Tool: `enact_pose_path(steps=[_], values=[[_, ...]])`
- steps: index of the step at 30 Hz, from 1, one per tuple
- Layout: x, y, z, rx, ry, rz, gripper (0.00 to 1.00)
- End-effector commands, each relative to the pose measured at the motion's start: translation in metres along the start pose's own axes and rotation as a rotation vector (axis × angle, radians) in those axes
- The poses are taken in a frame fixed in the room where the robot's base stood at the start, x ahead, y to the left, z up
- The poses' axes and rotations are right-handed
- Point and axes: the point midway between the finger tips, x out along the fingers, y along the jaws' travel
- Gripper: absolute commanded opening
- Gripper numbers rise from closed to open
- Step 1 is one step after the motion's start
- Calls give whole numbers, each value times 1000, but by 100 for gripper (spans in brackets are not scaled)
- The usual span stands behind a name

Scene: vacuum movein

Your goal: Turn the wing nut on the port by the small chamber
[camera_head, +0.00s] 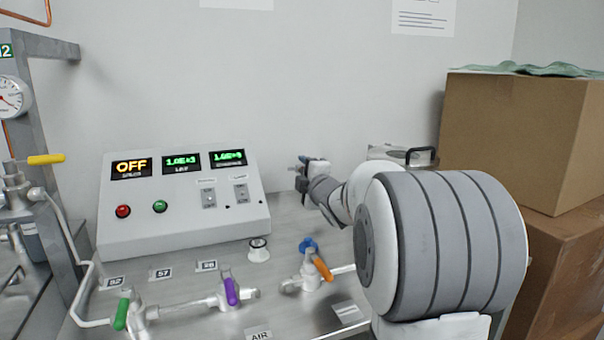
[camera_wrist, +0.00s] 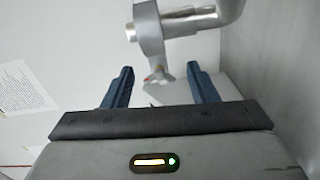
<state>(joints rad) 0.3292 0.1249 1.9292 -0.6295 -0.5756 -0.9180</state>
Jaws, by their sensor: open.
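In the wrist view, a metal clamp (camera_wrist: 150,35) sits around a grey pipe port (camera_wrist: 185,22). A small wing nut (camera_wrist: 158,75) hangs at the clamp's lower end. My gripper (camera_wrist: 160,70) is open, one dark blue finger on each side of the wing nut in the picture. I see no finger touching it, and the depth between them is hard to judge. In the head view my gripper (camera_head: 300,170) is small and points left near the back wall. A metal case with a black handle (camera_head: 422,155) shows partly behind my arm. The wing nut cannot be made out there.
A control panel (camera_head: 185,200) with displays and buttons stands to the left of my arm. Pipes with purple (camera_head: 231,291), orange (camera_head: 322,268) and green (camera_head: 121,314) valve handles lie in front. Cardboard boxes (camera_head: 525,135) stand at the right.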

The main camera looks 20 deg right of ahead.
Motion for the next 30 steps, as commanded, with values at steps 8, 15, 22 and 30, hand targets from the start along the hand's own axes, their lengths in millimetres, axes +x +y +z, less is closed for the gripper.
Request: enact_pose_path(steps=[8, 15, 22, 30], values=[[-48, 1, 0, 0, -2, 0, 53], [-68, 0, 0, 0, -1, 1, 53], [-69, 0, 0, 0, 0, 0, 53], [-68, 2, -1, 0, 1, 0, 53]])
